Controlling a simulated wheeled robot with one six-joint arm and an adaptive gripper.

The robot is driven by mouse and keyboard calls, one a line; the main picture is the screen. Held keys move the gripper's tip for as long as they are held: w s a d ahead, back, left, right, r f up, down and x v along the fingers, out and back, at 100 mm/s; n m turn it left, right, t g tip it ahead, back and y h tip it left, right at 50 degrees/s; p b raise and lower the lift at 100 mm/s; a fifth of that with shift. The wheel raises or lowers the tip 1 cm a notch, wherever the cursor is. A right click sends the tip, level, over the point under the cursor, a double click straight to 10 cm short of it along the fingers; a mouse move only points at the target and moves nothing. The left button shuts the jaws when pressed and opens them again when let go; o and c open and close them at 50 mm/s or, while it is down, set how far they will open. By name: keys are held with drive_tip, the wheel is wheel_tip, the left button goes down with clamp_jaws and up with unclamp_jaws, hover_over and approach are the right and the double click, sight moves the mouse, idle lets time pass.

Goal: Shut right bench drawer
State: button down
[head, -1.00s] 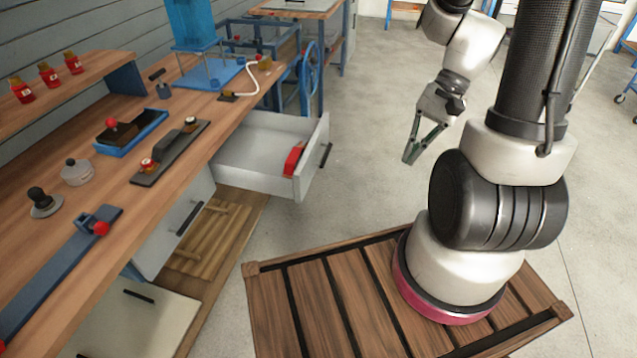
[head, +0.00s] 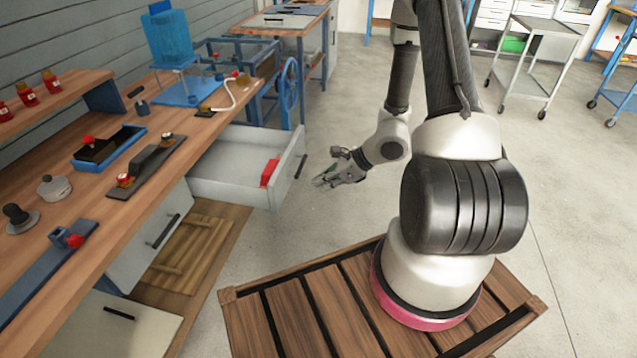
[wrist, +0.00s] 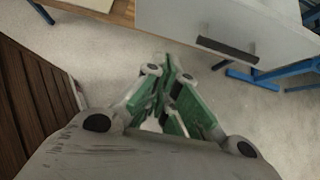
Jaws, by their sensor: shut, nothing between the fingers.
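The right bench drawer (head: 232,178) is pulled out from the bench, with a red object (head: 270,171) inside near its front. Its front panel faces right and carries a dark handle (head: 301,166). In the wrist view the drawer front (wrist: 240,25) and handle (wrist: 227,48) show at the top right. My gripper (head: 322,183) is a short way to the right of the drawer front, apart from it and about level with the handle or a little lower. Its green fingers (wrist: 172,95) are shut with nothing between them.
The wooden bench (head: 120,200) on the left carries a blue tray (head: 108,150), a dark fixture and a blue stand (head: 185,88). Another closed drawer (head: 150,240) is nearer. A slatted wooden platform (head: 310,310) lies under my base. Open floor lies right of the drawer.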

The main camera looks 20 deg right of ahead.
sight(283, 197)
drive_tip(key=shift+w+a+f, duration=0.85)
drive_tip(key=shift+w+a, duration=0.05)
drive_tip(key=shift+a, duration=0.35)
drive_tip(key=shift+w+a+f, duration=0.85)
drive_tip(key=shift+w+a, duration=0.05)
drive_tip(key=shift+a, duration=0.3)
drive_tip(key=shift+w+a+f, duration=0.85)
drive_tip(key=shift+w+a, duration=0.05)
drive_tip(key=shift+a, duration=0.35)
drive_tip(key=shift+a, duration=0.15)
drive_tip(key=w+a, duration=0.5)
drive_tip(key=a, duration=0.2)
drive_tip(key=w+a, duration=0.6)
drive_tip(key=a, duration=0.2)
drive_tip(key=w+a, duration=0.5)
drive_tip(key=a, duration=0.2)
drive_tip(key=shift+w+a, duration=0.45)
drive_tip(key=shift+a, duration=0.05)
drive_tip(key=shift+r, duration=0.15)
